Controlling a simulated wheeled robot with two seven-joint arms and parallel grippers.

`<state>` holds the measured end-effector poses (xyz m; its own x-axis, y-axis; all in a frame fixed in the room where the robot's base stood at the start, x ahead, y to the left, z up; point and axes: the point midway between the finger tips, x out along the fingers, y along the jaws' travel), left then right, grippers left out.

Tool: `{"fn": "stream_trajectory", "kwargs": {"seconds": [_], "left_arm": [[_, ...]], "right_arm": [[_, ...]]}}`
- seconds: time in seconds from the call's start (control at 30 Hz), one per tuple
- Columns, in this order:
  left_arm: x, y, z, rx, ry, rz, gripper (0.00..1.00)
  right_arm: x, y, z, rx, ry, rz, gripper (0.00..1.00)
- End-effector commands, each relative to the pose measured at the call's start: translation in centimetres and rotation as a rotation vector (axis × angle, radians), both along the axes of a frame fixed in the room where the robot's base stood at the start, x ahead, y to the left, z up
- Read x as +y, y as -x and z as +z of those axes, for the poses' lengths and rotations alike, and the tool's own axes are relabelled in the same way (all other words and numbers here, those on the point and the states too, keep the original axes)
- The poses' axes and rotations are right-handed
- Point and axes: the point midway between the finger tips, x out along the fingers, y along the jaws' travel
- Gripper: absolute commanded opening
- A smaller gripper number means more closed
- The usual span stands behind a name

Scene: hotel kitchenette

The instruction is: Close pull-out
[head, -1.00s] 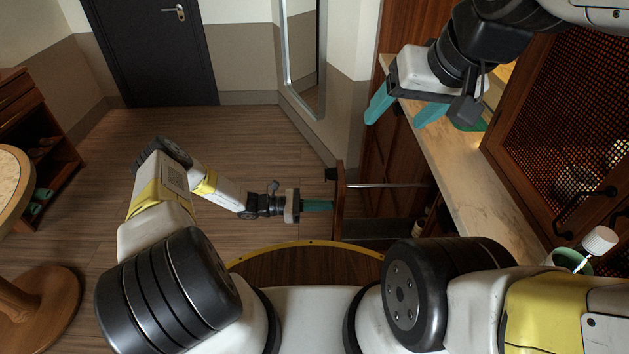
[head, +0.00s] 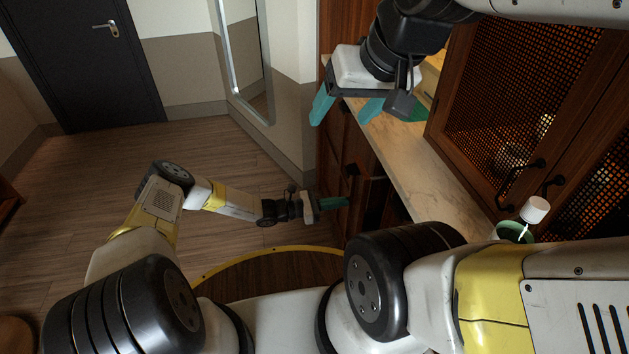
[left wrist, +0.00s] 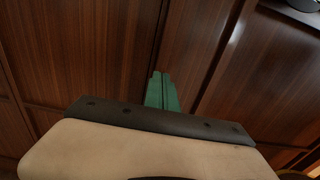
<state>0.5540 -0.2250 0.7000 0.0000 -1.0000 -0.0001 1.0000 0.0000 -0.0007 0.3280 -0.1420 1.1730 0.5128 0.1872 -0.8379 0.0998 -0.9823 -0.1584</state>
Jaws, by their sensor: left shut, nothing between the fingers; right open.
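The pull-out's wooden front (head: 362,196) stands close to the base cabinets under the counter in the head view, with a small dark handle near its top. A narrow dark gap shows behind it, so it does not look fully flush. My left gripper (head: 336,202) is low in front of it, shut and empty, its green fingertips pointing at the front. Contact cannot be made out. In the left wrist view the shut fingers (left wrist: 161,92) point at brown wood panels with vertical seams. My right gripper (head: 346,108) is open and empty, high near the counter's far end.
A marble counter (head: 425,165) runs along the right, with mesh-door cabinets (head: 510,110) above it. A green cup (head: 514,231) with a white-topped item is at its near end. The wood floor (head: 190,150) to the left is clear. A dark door (head: 85,60) is at the back.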

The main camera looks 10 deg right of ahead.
Motion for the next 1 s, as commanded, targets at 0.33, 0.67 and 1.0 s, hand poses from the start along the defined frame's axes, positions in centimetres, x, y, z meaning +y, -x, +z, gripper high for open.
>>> {"fn": "stream_trajectory", "kwargs": {"seconds": [0.33,0.67,1.0], "left_arm": [[-5.8,0.1,0.0,0.001,0.001,-0.002,0.00],[-8.3,0.0,0.0,-0.001,0.000,0.000,0.00],[-8.9,0.0,0.1,0.000,0.000,0.000,0.00]], "right_arm": [[0.0,0.0,0.0,0.000,0.000,0.000,0.69],[0.0,0.0,0.0,0.000,0.000,0.000,0.69],[0.0,0.0,0.0,0.000,0.000,0.000,0.69]]}}
